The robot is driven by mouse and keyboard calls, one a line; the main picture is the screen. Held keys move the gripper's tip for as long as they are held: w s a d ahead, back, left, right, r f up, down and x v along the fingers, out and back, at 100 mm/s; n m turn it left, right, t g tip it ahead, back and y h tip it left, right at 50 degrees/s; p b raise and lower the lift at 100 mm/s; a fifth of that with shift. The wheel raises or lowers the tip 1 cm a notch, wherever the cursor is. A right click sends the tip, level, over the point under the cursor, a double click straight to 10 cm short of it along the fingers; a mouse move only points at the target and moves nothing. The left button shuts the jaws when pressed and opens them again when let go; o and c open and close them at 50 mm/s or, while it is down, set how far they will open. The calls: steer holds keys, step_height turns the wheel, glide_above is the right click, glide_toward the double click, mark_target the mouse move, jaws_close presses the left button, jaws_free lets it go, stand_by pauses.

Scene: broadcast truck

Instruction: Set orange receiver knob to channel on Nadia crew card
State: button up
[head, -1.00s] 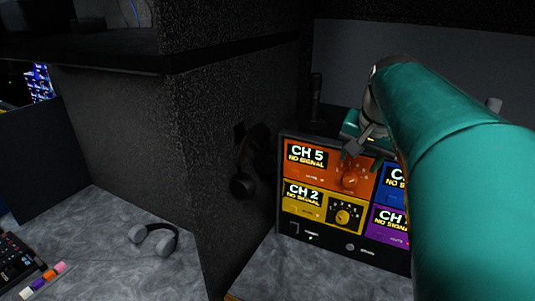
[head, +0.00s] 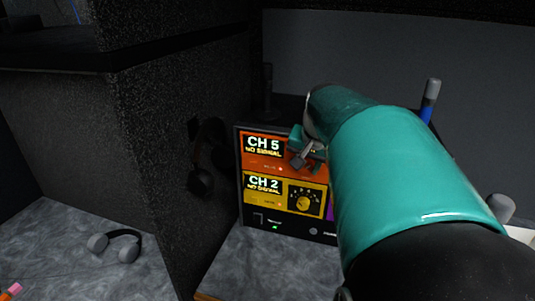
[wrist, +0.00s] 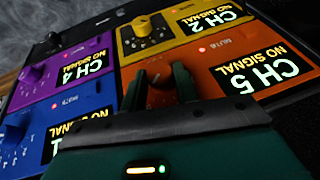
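The orange receiver panel (head: 262,162) is at the upper left of the receiver unit and reads CH 5, NO SIGNAL. It also shows in the wrist view (wrist: 225,72), upside down. My gripper (head: 303,157) is in front of this panel's right part and hides its knob in the head view. In the wrist view my gripper (wrist: 162,82) has its two dark teal fingers apart, with the orange knob (wrist: 160,72) between the fingertips. I cannot tell whether they touch its sides. No readable Nadia crew card is in view.
Below is a yellow CH 2 panel with a black-scaled knob (head: 304,201). A purple CH 4 panel (wrist: 75,68) and a blue panel (wrist: 80,112) adjoin. Headphones (head: 116,245) lie on the grey counter. A dark partition stands left of the receivers; dark headphones (head: 207,155) hang there.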

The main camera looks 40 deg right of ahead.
steer(key=shift+c, duration=0.8)
steer(key=shift+s+d+f+m+t+y, duration=0.15)
steer(key=shift+m+t+y, duration=0.15)
steer(key=shift+t+y, duration=0.65)
steer(key=shift+s+d+f+m+t+y, duration=0.15)
steer(key=shift+m+t+y, duration=0.3)
steer(key=shift+t, duration=0.9)
steer(key=shift+r, duration=0.15)
steer(key=o, duration=1)
steer(key=shift+s, duration=0.1)
